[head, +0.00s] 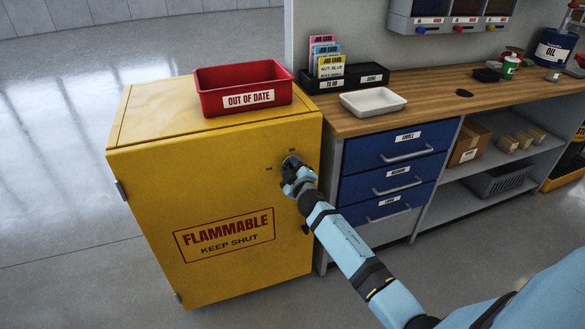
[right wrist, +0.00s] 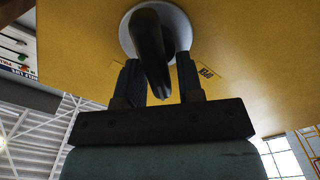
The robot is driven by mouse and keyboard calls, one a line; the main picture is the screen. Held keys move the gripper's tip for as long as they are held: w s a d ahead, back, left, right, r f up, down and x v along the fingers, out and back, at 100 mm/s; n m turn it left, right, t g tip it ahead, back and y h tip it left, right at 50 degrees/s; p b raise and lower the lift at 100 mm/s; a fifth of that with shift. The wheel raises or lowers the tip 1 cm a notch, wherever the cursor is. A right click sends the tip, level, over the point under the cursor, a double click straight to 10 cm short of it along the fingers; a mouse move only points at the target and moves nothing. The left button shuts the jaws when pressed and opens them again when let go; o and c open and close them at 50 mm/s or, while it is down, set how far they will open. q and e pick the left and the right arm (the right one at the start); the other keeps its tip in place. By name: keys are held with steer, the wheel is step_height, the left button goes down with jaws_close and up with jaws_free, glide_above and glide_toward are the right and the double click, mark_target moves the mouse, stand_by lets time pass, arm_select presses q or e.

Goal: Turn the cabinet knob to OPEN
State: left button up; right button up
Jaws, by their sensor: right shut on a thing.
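The yellow cabinet (head: 225,190) stands at centre left with its door closed and reads FLAMMABLE, KEEP SHUT. Its knob (right wrist: 150,42) has a dark handle on a round silver plate, near the door's upper right. My right gripper (head: 289,168) is at the knob, and in the right wrist view its two fingers (right wrist: 159,80) sit on either side of the handle, shut on it. Small labels lie around the knob; one label (right wrist: 207,72) is partly hidden by a finger, and I cannot read them for certain. My left gripper is out of view.
A red OUT OF DATE tray (head: 243,98) sits on the cabinet top. A wooden workbench (head: 430,95) with blue drawers (head: 395,160) stands close on the right. A white tray (head: 373,102) and a job card holder (head: 345,80) are on it. Floor to the left is clear.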

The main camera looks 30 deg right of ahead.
steer(key=n, duration=0.4)
steer(key=shift+a+f+n, duration=0.2)
steer(key=shift+f+n, duration=0.1)
steer(key=shift+f, duration=0.1)
steer(key=shift+f+n+b, duration=0.15)
steer(key=shift+n+b, duration=0.05)
steer(key=shift+n, duration=0.75)
steer(key=shift+f+n+b, duration=0.15)
steer(key=shift+n+b, duration=0.05)
steer(key=shift+n, duration=0.75)
steer(key=o, duration=0.6)
steer(key=shift+o, duration=0.2)
